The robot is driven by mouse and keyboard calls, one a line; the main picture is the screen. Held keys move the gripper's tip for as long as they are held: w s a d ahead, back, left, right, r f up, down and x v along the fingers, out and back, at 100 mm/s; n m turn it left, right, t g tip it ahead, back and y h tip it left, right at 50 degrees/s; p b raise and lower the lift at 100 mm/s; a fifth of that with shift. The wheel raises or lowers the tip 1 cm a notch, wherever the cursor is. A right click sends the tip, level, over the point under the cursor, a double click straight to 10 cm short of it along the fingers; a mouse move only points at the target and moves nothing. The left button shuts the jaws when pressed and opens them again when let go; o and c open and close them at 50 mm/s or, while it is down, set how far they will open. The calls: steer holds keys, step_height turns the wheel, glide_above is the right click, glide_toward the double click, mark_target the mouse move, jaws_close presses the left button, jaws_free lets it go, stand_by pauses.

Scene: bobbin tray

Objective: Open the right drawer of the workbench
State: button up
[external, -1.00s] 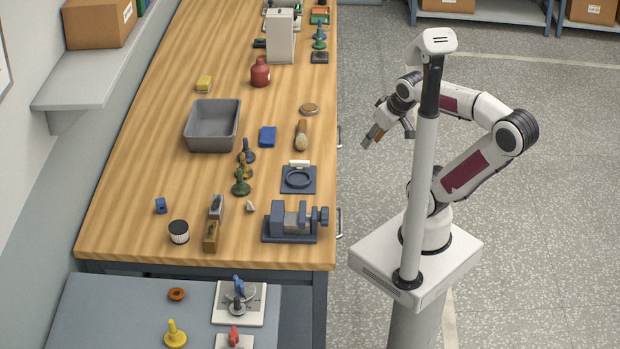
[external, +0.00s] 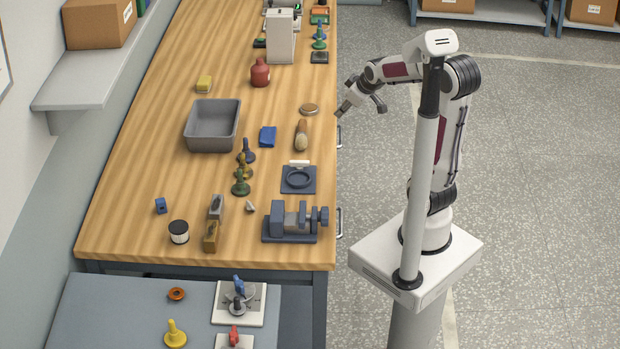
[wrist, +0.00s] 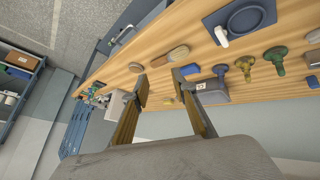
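The workbench (external: 150,150) has a wooden top, with its drawer side facing my arm. Two pale bar handles show along that side: a far handle (external: 340,136) level with the brush, and a near handle (external: 339,222) by the vise. No drawer visibly stands out; the drawer fronts are mostly hidden from above. In the wrist view a handle (wrist: 122,35) shows on the bench front, above and left of my fingers. My gripper (external: 361,109) is open and empty, just off the bench edge near the far handle. Its spread fingers also show in the wrist view (wrist: 161,82).
On the bench near this edge are a brush (external: 301,136), a round coaster (external: 310,109), a blue mat with a ring (external: 298,180) and a vise (external: 290,222). A grey bin (external: 195,135) stands farther in. The floor beside the bench is clear.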

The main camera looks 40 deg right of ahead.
steer(key=w+d+f+n+t+h, duration=0.1)
steer(key=w+d+f+n+h, duration=0.1)
steer(key=w+d+f, duration=0.6)
steer(key=w+d+f+n+h, duration=0.1)
steer(key=w+d+f+n, duration=0.1)
steer(key=w+d+f, duration=0.55)
steer(key=w+d+f+n+t+h, duration=0.1)
steer(key=w+d+f+n+h, duration=0.1)
steer(key=d+f, duration=0.85)
steer(key=n+t+h, duration=0.1)
steer(key=n+t, duration=0.1)
steer(key=t, duration=0.6)
glide_toward(341, 135)
steer(key=shift+f+x, duration=0.25)
steer(key=shift+x, duration=0.95)
steer(key=shift+w, duration=0.15)
steer(key=shift+x, duration=3.8)
steer(key=shift+f, duration=0.1)
